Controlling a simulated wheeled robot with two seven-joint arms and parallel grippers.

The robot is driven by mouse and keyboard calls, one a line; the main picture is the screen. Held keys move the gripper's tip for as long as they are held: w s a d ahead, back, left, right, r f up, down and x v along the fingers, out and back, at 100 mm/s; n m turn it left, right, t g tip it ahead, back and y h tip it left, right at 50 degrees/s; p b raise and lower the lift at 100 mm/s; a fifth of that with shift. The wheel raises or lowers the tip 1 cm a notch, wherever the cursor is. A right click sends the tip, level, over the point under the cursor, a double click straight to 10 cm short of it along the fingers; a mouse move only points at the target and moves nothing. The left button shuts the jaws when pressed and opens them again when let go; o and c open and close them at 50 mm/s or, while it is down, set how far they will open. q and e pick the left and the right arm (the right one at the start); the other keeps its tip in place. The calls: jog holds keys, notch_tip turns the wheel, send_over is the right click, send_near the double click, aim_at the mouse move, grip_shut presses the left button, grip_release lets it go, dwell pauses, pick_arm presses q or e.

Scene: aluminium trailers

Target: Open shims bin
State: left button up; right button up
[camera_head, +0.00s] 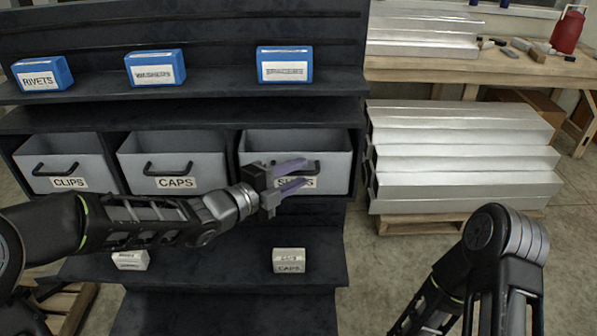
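The shims bin (334,172) is the right one of three grey bins in the dark shelf unit. It has a black bar handle (313,165) and a white label, partly covered by my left gripper so only its ends can be read. My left gripper (301,175) is in front of this bin, at its handle and label. Its two purple fingers are apart, one above the other, with a gap between them. The upper finger overlaps the handle in the picture; I cannot tell whether it touches. My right arm shows at lower right, but its gripper is out of view.
The clips bin (84,152) and caps bin (200,152) sit to the left. Blue boxes, rivets (42,74) among them, stand on the shelf above. A small caps box (289,261) is on the shelf below. Stacked aluminium profiles (460,155) stand close on the right.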

pick_arm(q)
jog(key=shift+w+d+f, duration=0.1)
jog(key=shift+w+d, duration=0.25)
jog(key=shift+w, duration=0.05)
jog(key=shift+c, duration=0.2)
grip_shut()
dwell(1.0)
